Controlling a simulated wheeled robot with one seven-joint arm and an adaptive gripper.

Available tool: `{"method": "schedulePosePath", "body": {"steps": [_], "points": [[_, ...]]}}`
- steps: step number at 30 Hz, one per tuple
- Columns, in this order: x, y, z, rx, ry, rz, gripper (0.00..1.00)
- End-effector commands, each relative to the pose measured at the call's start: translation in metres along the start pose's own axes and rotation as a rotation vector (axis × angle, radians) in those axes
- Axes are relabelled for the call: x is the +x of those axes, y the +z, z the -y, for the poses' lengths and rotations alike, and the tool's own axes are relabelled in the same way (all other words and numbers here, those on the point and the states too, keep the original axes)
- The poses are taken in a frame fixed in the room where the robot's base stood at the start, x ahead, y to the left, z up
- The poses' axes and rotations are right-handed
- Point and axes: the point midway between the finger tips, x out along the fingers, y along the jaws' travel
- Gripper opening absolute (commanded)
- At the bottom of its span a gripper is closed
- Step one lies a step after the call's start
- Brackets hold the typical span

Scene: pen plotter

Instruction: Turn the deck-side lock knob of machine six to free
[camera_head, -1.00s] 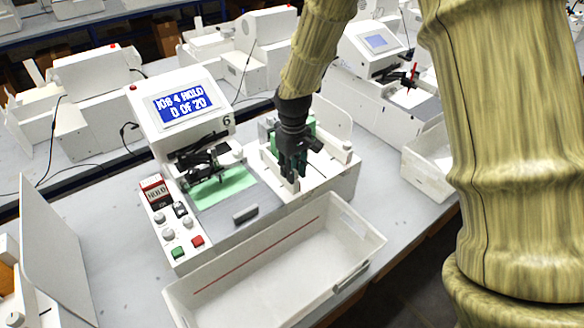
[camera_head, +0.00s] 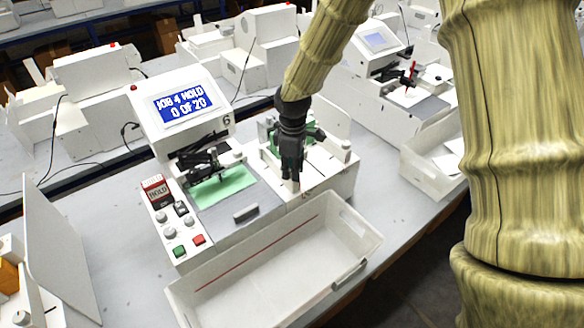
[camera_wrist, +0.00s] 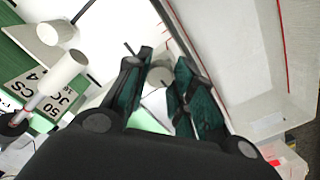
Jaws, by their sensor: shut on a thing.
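Machine six (camera_head: 190,130) is a white plotter with a 6 beside its tilted screen, which reads "JOB 4 HOLD 0 OF 20". My gripper (camera_head: 292,178) points down at the border of the machine's deck and its right-hand bay. In the wrist view its teal fingers (camera_wrist: 163,78) stand either side of a small grey round knob (camera_wrist: 159,74), and they are shut on it. This appears to be the deck-side lock knob. The fingers hide it in the head view. Its pointer and free mark cannot be made out.
A white open bin (camera_head: 275,255) with a red line stands in front of the machine. A pen carriage (camera_head: 207,165) sits over the green sheet on the deck. White posts (camera_wrist: 65,72) stand near the fingers. A neighbouring plotter (camera_head: 385,55) stands at right.

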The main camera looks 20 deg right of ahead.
Motion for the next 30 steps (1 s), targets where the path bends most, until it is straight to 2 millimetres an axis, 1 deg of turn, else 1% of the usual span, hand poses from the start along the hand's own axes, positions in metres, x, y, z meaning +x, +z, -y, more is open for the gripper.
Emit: {"method": "schedulePosePath", "body": {"steps": [14, 15, 17, 18, 19, 27, 30], "points": [[-0.0014, -0.0001, -0.0007, -0.016, 0.002, 0.000, 0.01], [-0.0014, -0.0001, -0.0007, -0.016, 0.002, 0.000, 0.26], [-0.0014, -0.0001, -0.0006, -0.016, 0.002, 0.000, 0.37], [-0.0013, -0.0001, -0.0006, -0.015, 0.001, 0.000, 0.45], [-0.0012, -0.0001, -0.0005, -0.015, 0.001, 0.000, 0.47], [-0.0005, -0.0002, -0.0001, -0.015, 0.001, 0.000, 0.47], [-0.0033, -0.0004, -0.0003, -0.015, 0.001, 0.000, 0.47]]}}
